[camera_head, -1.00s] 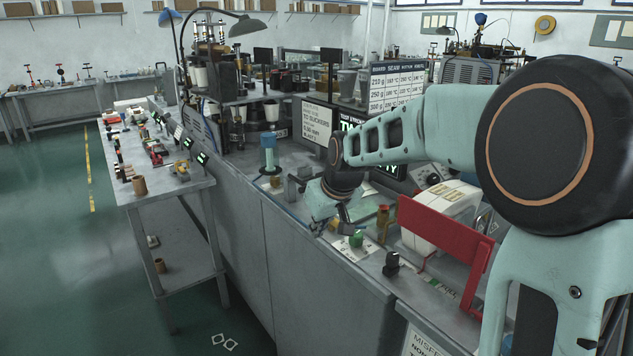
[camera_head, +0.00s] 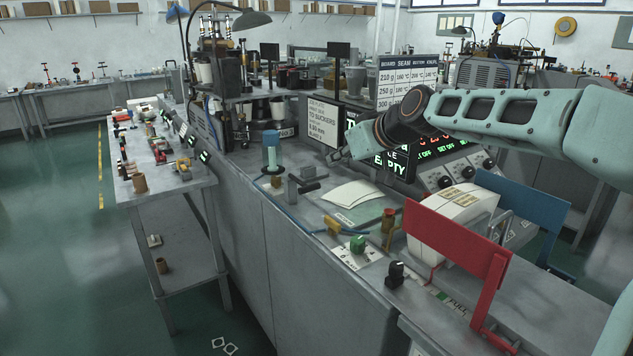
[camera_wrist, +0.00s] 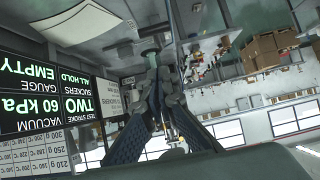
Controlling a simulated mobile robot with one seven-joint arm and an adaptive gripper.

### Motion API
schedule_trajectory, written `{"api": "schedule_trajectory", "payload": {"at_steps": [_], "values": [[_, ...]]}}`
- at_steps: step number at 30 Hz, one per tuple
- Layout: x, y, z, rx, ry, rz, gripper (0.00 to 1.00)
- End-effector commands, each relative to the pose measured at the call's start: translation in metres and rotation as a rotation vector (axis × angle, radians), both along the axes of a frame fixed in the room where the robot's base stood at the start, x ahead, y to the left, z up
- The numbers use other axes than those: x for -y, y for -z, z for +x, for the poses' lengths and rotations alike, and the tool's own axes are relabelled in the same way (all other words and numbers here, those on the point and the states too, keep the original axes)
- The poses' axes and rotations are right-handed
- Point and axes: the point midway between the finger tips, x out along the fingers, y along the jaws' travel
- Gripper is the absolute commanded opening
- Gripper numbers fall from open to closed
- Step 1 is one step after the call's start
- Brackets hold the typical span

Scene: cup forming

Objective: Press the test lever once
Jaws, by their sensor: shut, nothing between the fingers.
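My gripper (camera_head: 345,152) is above the bench in front of the lit screen, with nothing held. In the wrist view its dark fingers (camera_wrist: 158,100) come together and look shut. No part is clearly marked as the test lever. A grey block with a short bar (camera_head: 303,187) stands on the bench below and left of my gripper, apart from it. A yellow handle (camera_head: 333,226) lies nearer the bench's front edge. The screen (camera_head: 393,167) reads "EMPTY"; in the wrist view the screen (camera_wrist: 45,105) appears upside down, with "TEST STROKE TWO".
A blue cylinder (camera_head: 270,153) stands left of the block. A green knob (camera_head: 357,243) and a black knob (camera_head: 396,272) are near the front edge. A red panel (camera_head: 455,238) and a blue panel (camera_head: 525,210) rise at right. White sheets (camera_head: 352,194) lie flat mid-bench.

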Motion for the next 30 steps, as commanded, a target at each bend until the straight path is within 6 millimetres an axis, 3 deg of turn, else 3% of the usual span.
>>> {"api": "schedule_trajectory", "payload": {"at_steps": [16,30], "values": [[-0.003,0.002,0.005,0.004,-0.001,0.003,0.00],[-0.030,0.033,0.043,0.003,-0.004,0.002,0.00]]}}
